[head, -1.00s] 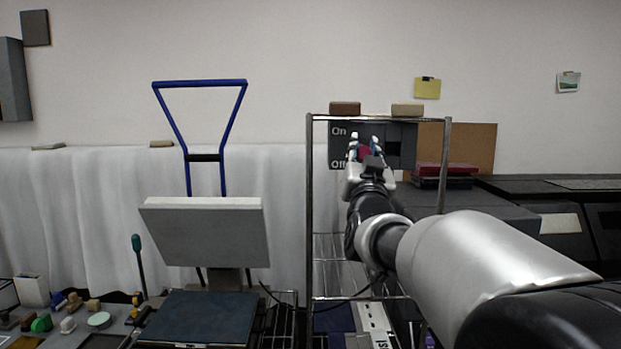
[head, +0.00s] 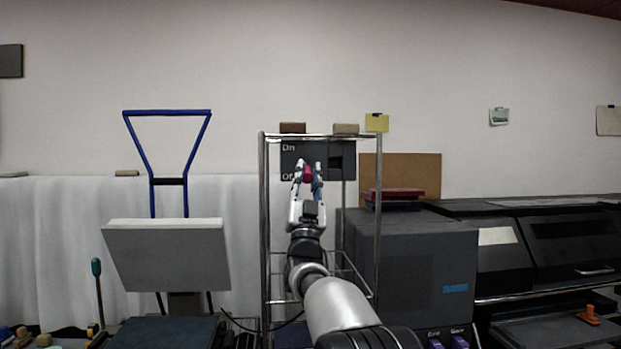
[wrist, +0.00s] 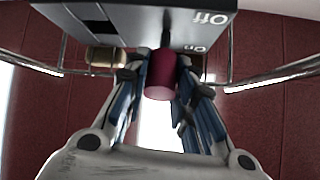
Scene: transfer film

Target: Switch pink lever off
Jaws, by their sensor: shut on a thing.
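The pink lever (head: 307,173) stands out from a dark switch panel (head: 317,149) marked "On" above and "Off" below. In the head view the lever's knob is beside the lower part of the panel, close to the "Off" label. My gripper (head: 309,172) is shut on the knob, one finger on each side. The wrist view also shows the knob (wrist: 161,76) between my fingertips (wrist: 161,82), with the panel (wrist: 150,22) behind it and its labels upside down. The lever's stem is mostly hidden behind the knob.
The panel is in a wire rack (head: 264,230) with metal posts on both sides. A brown block (head: 292,128) and a tan block (head: 345,129) lie on top. A large grey machine (head: 420,265) stands close on the right.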

